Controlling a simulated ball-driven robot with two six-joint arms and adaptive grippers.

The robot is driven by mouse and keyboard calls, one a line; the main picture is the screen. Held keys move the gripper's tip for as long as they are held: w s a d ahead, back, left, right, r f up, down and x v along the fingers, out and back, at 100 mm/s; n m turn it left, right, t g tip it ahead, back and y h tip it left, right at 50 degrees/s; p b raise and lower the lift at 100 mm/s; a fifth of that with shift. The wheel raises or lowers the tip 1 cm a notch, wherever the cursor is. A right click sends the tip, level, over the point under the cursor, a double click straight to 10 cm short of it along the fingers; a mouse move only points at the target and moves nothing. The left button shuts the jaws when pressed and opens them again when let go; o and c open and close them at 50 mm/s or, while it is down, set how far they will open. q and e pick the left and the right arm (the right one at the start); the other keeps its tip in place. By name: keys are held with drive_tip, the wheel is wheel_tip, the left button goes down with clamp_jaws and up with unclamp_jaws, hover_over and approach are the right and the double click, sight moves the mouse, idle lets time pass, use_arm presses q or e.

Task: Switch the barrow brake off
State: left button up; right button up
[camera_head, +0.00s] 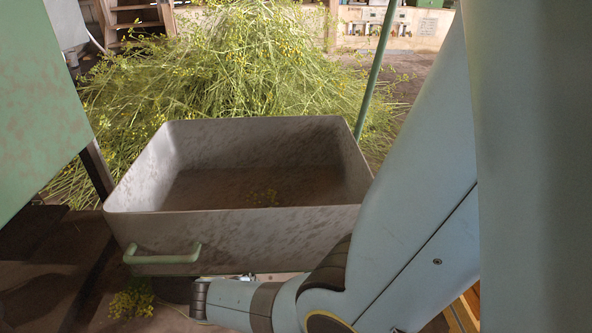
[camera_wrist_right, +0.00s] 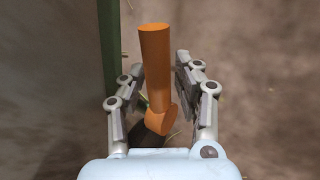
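The barrow (camera_head: 260,225) is a grey metal box with a pale green handle (camera_head: 165,257) on its near side, in the middle of the head view. In the right wrist view an orange lever (camera_wrist_right: 155,70), likely the brake lever, stands between the fingers of my right gripper (camera_wrist_right: 160,88). The fingers are open, with a gap on each side of the lever. The lever's rounded lower end sits close to the palm. In the head view my right arm reaches down in front of the barrow; the lever and fingertips are hidden there. My left gripper is in neither view.
A green bar (camera_wrist_right: 108,45) runs close beside the left finger in the right wrist view. A big heap of yellow-flowered herbs (camera_head: 235,70) lies behind the barrow. A green panel (camera_head: 35,110) stands at the left. A few sprigs (camera_head: 132,300) lie on the floor near the handle.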

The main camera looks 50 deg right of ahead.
drive_tip(key=shift+s+d+f+m+t+y, duration=0.15)
drive_tip(key=shift+f+m+t+y, duration=0.2)
drive_tip(key=shift+t+y, duration=0.25)
drive_tip(key=shift+f+t+y, duration=0.3)
drive_tip(key=shift+f+t, duration=0.1)
drive_tip(key=shift+t, duration=0.1)
drive_tip(key=s+a+r+m+t+y+p, duration=0.2)
drive_tip(key=s+a+r+p, duration=0.1)
drive_tip(key=s+r+p, duration=0.4)
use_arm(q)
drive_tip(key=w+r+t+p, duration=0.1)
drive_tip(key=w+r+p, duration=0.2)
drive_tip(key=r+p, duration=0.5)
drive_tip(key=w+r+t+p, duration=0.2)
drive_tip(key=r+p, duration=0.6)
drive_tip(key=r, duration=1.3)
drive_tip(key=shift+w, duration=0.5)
use_arm(e)
drive_tip(key=s+r+m+g+y, duration=0.1)
drive_tip(key=s+r+g, duration=0.1)
drive_tip(key=s, duration=0.9)
drive_tip(key=s+r+m+g+y, duration=0.1)
drive_tip(key=s+r, duration=0.4)
drive_tip(key=s, duration=0.7)
drive_tip(key=shift+d+m+g, duration=0.35)
drive_tip(key=shift+m+g, duration=0.05)
drive_tip(key=shift+m, duration=0.25)
